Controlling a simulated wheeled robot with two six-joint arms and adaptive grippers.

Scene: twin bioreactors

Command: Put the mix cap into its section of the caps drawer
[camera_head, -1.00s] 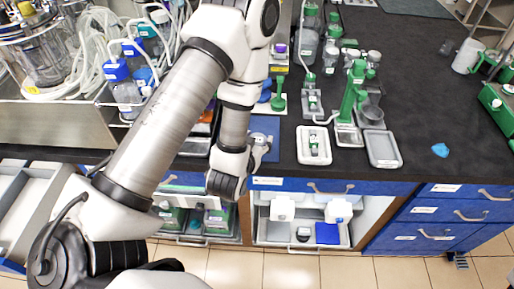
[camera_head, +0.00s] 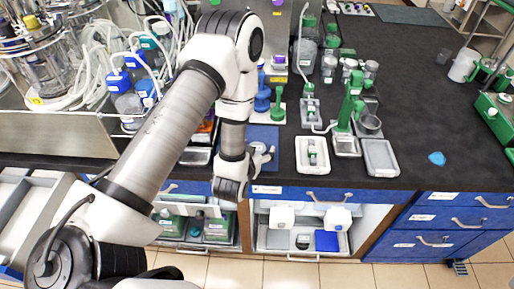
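My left gripper (camera_head: 264,156) is over the front edge of the bench, beside a blue mat (camera_head: 262,133). It is small and partly behind its own wrist, so I cannot tell whether its fingers are apart or hold anything. I cannot pick out the mix cap for certain. An open drawer (camera_head: 22,212) with pale grey dividers is at the far left, partly behind my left arm; I cannot read a label on it. My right gripper is not in view.
A white tray with a green-and-white item (camera_head: 299,165) and a grey empty tray (camera_head: 381,158) lie on the black bench. Blue bottles stand behind my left arm. Shut blue drawers (camera_head: 440,222) are at the right.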

